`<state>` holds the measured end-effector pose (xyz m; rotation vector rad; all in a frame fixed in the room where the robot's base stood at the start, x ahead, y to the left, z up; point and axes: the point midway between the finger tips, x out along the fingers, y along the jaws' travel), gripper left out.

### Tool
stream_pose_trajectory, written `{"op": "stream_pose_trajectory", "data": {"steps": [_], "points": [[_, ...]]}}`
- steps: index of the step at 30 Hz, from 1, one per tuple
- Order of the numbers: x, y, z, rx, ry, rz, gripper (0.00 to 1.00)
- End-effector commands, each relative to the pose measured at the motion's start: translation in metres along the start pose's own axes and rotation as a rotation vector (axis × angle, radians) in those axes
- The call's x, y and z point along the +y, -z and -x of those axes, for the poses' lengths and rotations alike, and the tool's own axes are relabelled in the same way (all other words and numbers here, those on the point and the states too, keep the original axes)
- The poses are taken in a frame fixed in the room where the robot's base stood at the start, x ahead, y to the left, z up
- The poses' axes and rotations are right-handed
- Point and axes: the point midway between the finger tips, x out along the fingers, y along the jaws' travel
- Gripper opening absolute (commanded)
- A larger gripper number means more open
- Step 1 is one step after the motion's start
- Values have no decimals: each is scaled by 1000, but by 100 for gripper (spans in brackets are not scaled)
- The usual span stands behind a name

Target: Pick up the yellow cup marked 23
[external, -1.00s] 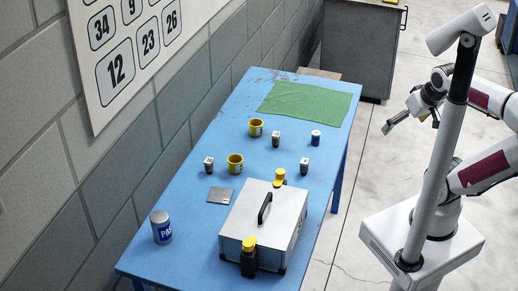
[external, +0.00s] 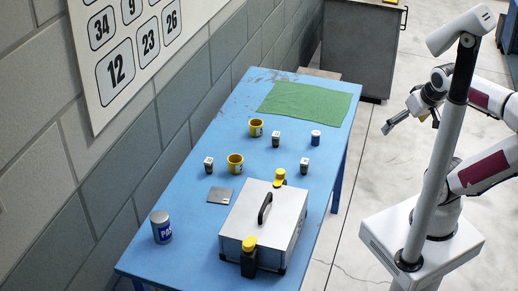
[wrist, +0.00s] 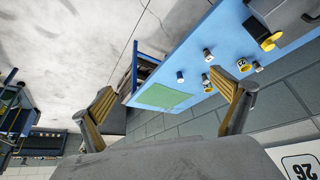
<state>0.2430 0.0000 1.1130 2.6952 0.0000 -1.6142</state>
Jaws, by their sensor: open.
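Two yellow cups stand on the blue table (external: 170,240). The nearer cup (external: 235,162) is at mid-table and the farther cup (external: 256,128) is closer to the green cloth. In the wrist view the mid-table cup (wrist: 243,65) shows a marking that looks like 23. The other cup (wrist: 207,87) is small there and its number is not legible. My gripper (external: 386,130) is in the air right of the table, well apart from both cups. In the wrist view my gripper (wrist: 163,82) has its fingers spread wide with nothing between them.
A green cloth (external: 310,102) lies flat at the far end.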

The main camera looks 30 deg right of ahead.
Motion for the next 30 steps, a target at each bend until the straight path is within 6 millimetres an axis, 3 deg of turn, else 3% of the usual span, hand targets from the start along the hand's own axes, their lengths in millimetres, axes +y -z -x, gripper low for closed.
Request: {"op": "stream_pose_trajectory", "data": {"steps": [2, 6, 7, 20, 26, 30], "points": [[0, 0, 0, 0, 0, 0, 95], [0, 0, 0, 0, 0, 0, 58], [0, 0, 0, 0, 0, 0, 57], [-1, 3, -1, 3, 2, 4, 57], [-7, 22, -10, 27, 14, 23, 57], [-16, 46, -22, 60, 29, 48, 57]]}}
